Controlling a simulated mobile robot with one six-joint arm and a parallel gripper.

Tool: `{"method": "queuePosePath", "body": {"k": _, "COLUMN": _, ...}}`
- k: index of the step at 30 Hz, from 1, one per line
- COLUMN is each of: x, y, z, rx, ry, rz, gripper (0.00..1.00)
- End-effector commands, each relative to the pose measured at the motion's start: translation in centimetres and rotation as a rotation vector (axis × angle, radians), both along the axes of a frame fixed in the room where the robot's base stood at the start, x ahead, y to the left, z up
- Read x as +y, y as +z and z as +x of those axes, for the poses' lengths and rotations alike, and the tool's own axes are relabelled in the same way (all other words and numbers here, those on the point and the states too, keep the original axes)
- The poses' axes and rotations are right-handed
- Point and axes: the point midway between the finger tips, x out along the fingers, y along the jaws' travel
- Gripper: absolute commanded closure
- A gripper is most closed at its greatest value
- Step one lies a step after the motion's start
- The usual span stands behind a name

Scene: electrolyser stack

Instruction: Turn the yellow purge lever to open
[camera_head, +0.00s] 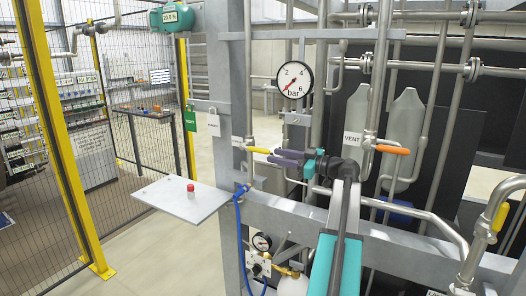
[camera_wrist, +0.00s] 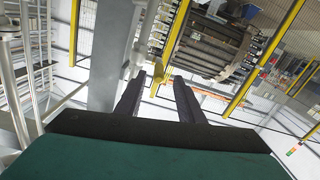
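The yellow purge lever (camera_head: 258,150) sits on a small valve on the thin pipe beside the grey post and points right, roughly level. My gripper (camera_head: 277,157) comes from the right, its dark fingertips close to the lever's free end. In the wrist view the two fingers of my gripper (camera_wrist: 158,80) are apart, with a clear gap. The yellow lever (camera_wrist: 160,74) shows at the tips, in line with that gap. I cannot tell whether a finger touches it.
An orange lever (camera_head: 393,150) by a VENT label is right of my wrist. A pressure gauge (camera_head: 295,80) hangs above the fingers. A shelf plate (camera_head: 182,199) with a red-topped item juts out left. A grey post (camera_head: 226,110), pipes and a blue hose (camera_head: 240,225) crowd the area.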

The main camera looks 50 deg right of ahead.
Motion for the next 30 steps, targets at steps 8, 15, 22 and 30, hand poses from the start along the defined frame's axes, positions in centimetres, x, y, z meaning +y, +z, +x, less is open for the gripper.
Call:
{"method": "queuePosePath", "body": {"k": 8, "x": 0.1, "y": 0.7, "z": 0.0, "rx": -0.011, "ry": 0.002, "rz": -0.014, "gripper": 0.65}}
{"method": "queuePosePath", "body": {"k": 15, "x": 0.3, "y": 0.6, "z": 0.3, "rx": -0.01, "ry": 0.004, "rz": -0.012, "gripper": 0.65}}
{"method": "queuePosePath", "body": {"k": 22, "x": 0.7, "y": 0.8, "z": 1.9, "rx": -0.01, "ry": 0.005, "rz": -0.011, "gripper": 0.65}}
{"method": "queuePosePath", "body": {"k": 30, "x": 1.6, "y": 0.8, "z": 5.2, "rx": -0.01, "ry": 0.007, "rz": -0.011, "gripper": 0.65}}
